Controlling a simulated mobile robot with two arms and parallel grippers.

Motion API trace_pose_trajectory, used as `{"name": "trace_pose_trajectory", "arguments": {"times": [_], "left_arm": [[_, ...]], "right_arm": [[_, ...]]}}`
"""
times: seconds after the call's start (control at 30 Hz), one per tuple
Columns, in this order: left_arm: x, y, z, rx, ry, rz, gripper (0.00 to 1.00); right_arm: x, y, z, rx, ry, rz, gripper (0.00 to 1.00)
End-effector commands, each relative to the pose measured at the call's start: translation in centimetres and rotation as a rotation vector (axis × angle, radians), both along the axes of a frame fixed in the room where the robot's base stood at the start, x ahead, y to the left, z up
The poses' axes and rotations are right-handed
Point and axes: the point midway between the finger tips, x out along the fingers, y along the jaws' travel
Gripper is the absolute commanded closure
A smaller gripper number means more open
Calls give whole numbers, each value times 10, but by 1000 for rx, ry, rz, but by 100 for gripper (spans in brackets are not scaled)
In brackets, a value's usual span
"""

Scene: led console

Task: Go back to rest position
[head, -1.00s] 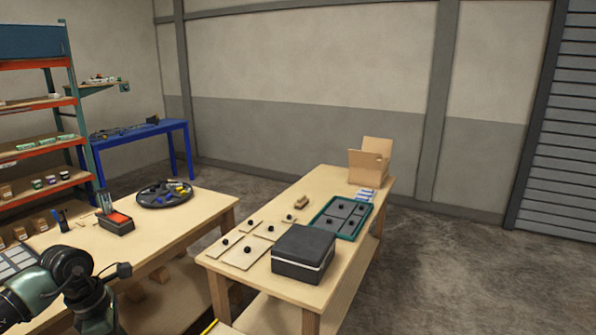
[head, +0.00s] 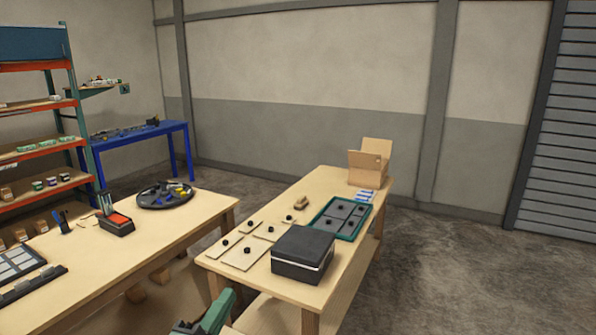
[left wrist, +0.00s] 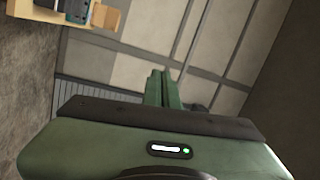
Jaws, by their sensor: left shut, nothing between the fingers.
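My left gripper (head: 222,303) shows as a green piece at the bottom edge of the head view, low and in front of the near end of the right-hand wooden table (head: 344,275). In the left wrist view its two green fingers (left wrist: 163,88) are together, with nothing between them. It touches no object that I can see. My right gripper is in neither view.
The right-hand table holds a black box (head: 303,254), a teal-rimmed tray (head: 366,224), several small plates with black knobs, and a cardboard box (head: 368,163). The left table (head: 120,262) holds a round black tray (head: 165,203). A floor gap separates the tables.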

Motion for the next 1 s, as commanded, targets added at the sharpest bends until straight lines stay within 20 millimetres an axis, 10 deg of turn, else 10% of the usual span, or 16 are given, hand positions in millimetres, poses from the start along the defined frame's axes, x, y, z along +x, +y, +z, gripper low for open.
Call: {"name": "trace_pose_trajectory", "arguments": {"times": [0.2, 0.4, 0.8, 1.0], "left_arm": [[-61, 70, -117, -504, 563, 379, 100], [-153, 83, -199, -758, 976, 624, 100], [-291, 65, -249, -947, 1458, 884, 100], [-280, 63, -315, -934, 1477, 898, 100]], "right_arm": [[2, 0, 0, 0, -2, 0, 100], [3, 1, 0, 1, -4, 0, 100], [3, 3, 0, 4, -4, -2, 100], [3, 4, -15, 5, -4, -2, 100]]}}
